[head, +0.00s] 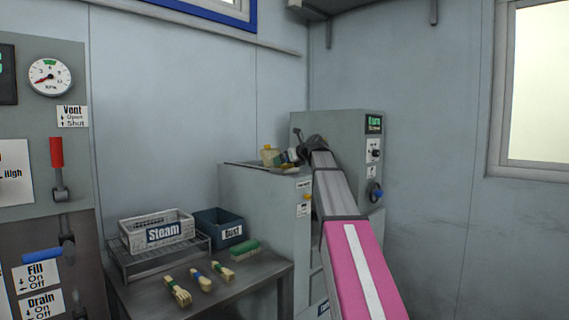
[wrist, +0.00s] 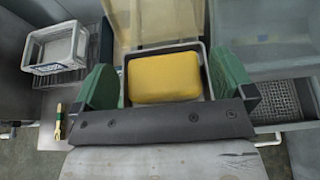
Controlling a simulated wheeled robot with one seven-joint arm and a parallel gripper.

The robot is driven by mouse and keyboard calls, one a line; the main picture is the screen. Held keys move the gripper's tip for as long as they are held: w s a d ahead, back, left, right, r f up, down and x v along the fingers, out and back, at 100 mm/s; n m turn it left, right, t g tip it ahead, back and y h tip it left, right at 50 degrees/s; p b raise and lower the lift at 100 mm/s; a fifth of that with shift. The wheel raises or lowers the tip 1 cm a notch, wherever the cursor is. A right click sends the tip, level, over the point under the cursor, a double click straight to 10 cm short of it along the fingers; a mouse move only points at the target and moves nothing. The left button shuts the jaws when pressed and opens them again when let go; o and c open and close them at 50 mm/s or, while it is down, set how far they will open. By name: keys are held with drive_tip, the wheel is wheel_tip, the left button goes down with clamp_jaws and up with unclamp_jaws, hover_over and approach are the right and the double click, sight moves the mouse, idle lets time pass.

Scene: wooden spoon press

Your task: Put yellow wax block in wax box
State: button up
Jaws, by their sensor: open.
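In the wrist view the yellow wax block (wrist: 163,77) is a rounded block lying inside a grey-rimmed tray (wrist: 205,88). My gripper (wrist: 165,72) is open, with one green finger left of the block and one right of it. Gaps show between the fingers and the block, so they do not appear to grip it. In the head view my gripper (head: 290,156) is small and partly hidden by my arm, over the top of a grey cabinet (head: 262,200). I cannot tell whether the grey tray is the wax box; no wax label is readable.
A pale yellow bin (wrist: 155,20) stands beyond the tray, and a greyish bin (wrist: 268,38) is to the right.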

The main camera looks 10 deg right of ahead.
drive_tip(key=v, duration=1)
drive_tip(key=shift+s+d+r, duration=0.15)
drive_tip(key=shift+s+r, duration=0.1)
idle(0.5)
